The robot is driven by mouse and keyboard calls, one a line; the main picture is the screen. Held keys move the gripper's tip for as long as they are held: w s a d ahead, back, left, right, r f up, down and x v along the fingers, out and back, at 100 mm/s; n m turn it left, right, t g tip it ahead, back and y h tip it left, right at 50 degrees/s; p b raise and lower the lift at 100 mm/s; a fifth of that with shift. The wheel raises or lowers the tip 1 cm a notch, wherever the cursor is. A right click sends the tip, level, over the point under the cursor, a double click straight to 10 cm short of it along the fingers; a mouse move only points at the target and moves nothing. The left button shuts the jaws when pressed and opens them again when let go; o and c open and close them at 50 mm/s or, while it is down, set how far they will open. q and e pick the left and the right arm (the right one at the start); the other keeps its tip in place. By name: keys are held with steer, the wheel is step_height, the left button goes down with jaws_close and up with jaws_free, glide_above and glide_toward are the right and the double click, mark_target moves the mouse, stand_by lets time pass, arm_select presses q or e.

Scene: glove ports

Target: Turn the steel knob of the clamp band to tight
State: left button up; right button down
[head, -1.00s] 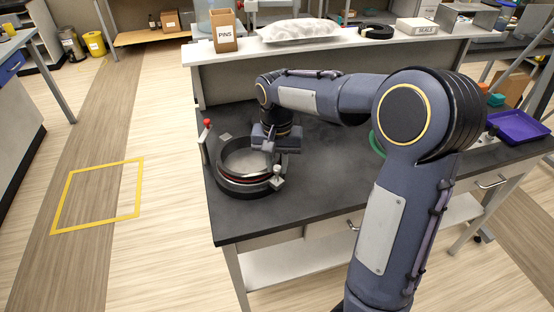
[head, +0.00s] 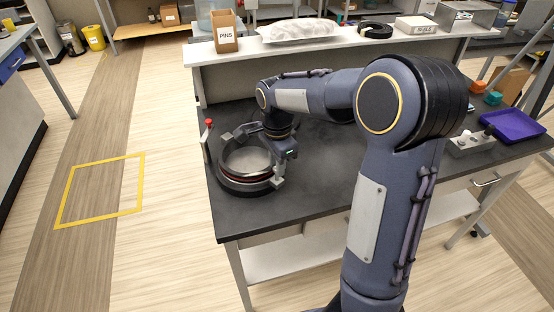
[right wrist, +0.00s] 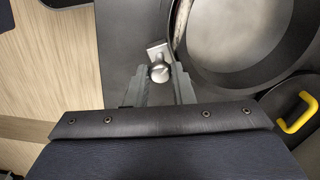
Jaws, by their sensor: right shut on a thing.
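The clamp band is a dark ring (head: 229,184) with a red line around it, near the bench's left end. A lever with a red tip (head: 208,123) stands at its left. The steel knob (right wrist: 159,72) is on a small metal bracket at the ring's front right side; in the head view its bracket shows as a pale block (head: 278,183). My right gripper (right wrist: 159,80) points down there, its two fingers on either side of the knob, shut on it. In the head view the gripper (head: 279,176) partly hides the knob. My left gripper is out of view.
The dark bench top (head: 310,190) is clear right of the ring. A purple tray (head: 514,126) lies at the right. The wrist view shows a yellow handle (right wrist: 297,112).

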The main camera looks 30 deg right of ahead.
steer(key=m+p, duration=0.2)
steer(key=m, duration=0.3)
steer(key=shift+m, duration=0.3)
stand_by(0.4)
steer(key=c, duration=1.2)
jaws_free()
steer(key=shift+c, duration=0.2)
step_height(320, 180, up, 8)
steer(key=shift+f, duration=0.1)
